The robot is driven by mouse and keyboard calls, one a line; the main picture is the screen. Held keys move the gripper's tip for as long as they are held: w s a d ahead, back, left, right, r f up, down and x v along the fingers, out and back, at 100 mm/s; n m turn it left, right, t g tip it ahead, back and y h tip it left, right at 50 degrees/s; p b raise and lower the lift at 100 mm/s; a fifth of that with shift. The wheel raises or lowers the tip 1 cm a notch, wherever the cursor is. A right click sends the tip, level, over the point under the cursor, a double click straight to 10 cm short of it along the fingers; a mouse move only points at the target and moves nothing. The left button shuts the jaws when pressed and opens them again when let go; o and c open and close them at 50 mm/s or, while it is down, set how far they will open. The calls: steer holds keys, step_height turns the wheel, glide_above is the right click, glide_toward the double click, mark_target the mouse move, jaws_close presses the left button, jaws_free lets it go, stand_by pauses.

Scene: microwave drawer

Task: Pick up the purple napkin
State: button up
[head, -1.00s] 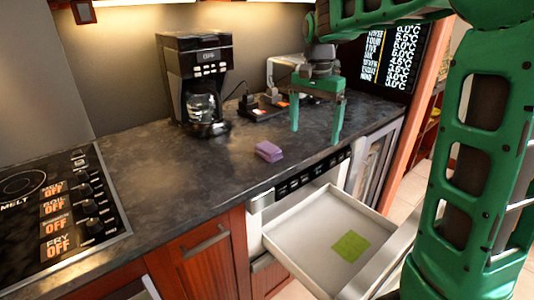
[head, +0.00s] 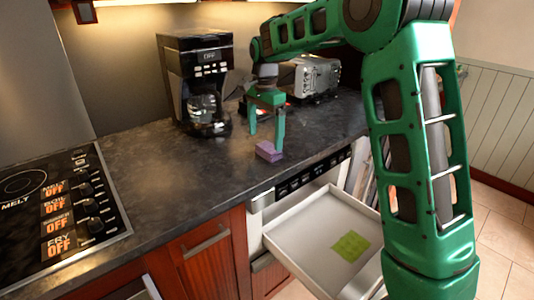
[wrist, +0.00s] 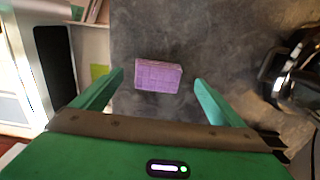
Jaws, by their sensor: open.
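The purple napkin (head: 268,151) is a small folded block lying on the dark countertop near its front edge, above the open drawer. My gripper (head: 266,146) is open and empty, pointing down just behind and above the napkin. In the wrist view, the napkin (wrist: 158,75) lies ahead of the fingertips, between their lines, with the left fingertip nearer to it. The fingers (wrist: 158,80) do not appear to touch it. In the head view, a fingertip stands close to the napkin; the exact gap cannot be told.
A black coffee maker (head: 197,85) stands left of my gripper. A silver toaster (head: 316,76) stands behind it. The open white drawer (head: 300,240) below the counter holds a green cloth (head: 350,246). A stove (head: 60,205) is at left. The counter between stove and napkin is clear.

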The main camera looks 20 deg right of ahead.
mark_target(267, 147)
steer(key=shift+d+f, duration=0.2)
steer(key=shift+f, duration=1.1)
steer(key=shift+d+f, duration=0.2)
steer(key=shift+f, duration=1.1)
steer(key=c, duration=1.2)
steer(key=shift+c, duration=0.2)
steer(key=shift+r, duration=0.15)
steer(key=shift+r, duration=0.55)
step_height(267, 147, up, 2)
steer(key=shift+r, duration=0.25)
steer(key=s+a+r, duration=0.7)
steer(key=a, duration=0.2)
steer(key=shift+a, duration=0.2)
steer(key=shift+r, duration=0.1)
